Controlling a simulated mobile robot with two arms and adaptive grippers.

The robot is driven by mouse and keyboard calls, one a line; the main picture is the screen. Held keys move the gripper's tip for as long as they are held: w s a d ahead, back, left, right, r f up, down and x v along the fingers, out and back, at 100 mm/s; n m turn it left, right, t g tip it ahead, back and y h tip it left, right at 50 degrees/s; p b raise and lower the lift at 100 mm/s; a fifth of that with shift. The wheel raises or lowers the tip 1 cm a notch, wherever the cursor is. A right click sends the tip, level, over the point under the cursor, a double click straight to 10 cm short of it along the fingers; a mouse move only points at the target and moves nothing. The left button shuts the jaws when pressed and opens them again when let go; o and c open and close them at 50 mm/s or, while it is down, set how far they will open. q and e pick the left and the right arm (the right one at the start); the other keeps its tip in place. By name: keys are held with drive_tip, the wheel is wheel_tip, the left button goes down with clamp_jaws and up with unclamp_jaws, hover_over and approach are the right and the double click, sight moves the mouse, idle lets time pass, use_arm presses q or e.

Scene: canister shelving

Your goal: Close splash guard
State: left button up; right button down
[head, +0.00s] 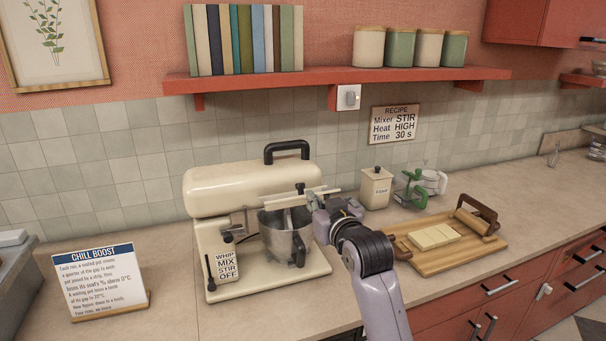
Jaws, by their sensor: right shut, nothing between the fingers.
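A cream stand mixer (225,188) with a black top handle stands on the counter. Its metal bowl (278,236) sits under the mixer head. A thin pale piece, which looks like the splash guard (283,203), lies nearly flat over the bowl's rim, with a small black knob on it. I cannot tell whether it fully covers the bowl. My right gripper (322,214) is at the right side of the bowl, close to the guard's right end. It is shut and empty; whether it touches the guard is unclear. My left gripper is not in view.
Right of my arm are a cream canister (375,188), a green-handled item (411,190) and a wooden tray (455,258) with pale blocks. A Chill Boost sign (99,280) stands left. A red shelf (330,80) with books and canisters hangs above. Counter between sign and mixer is clear.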

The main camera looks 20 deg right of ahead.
wheel_tip(320, 180, up, 6)
drive_tip(key=t, duration=0.1)
drive_tip(key=p, duration=0.5)
hover_over(304, 195)
drive_tip(key=w, duration=0.2)
drive_tip(key=shift+w+r, duration=0.1)
drive_tip(key=shift+r, duration=0.2)
drive_tip(key=f, duration=0.1)
drive_tip(key=s+f+p, duration=0.1)
drive_tip(key=shift+f, duration=0.35)
drive_tip(key=shift+s+d+f+p, duration=0.1)
drive_tip(key=shift+s+f+p, duration=0.3)
drive_tip(key=shift+f, duration=0.3)
drive_tip(key=shift+w, duration=0.1)
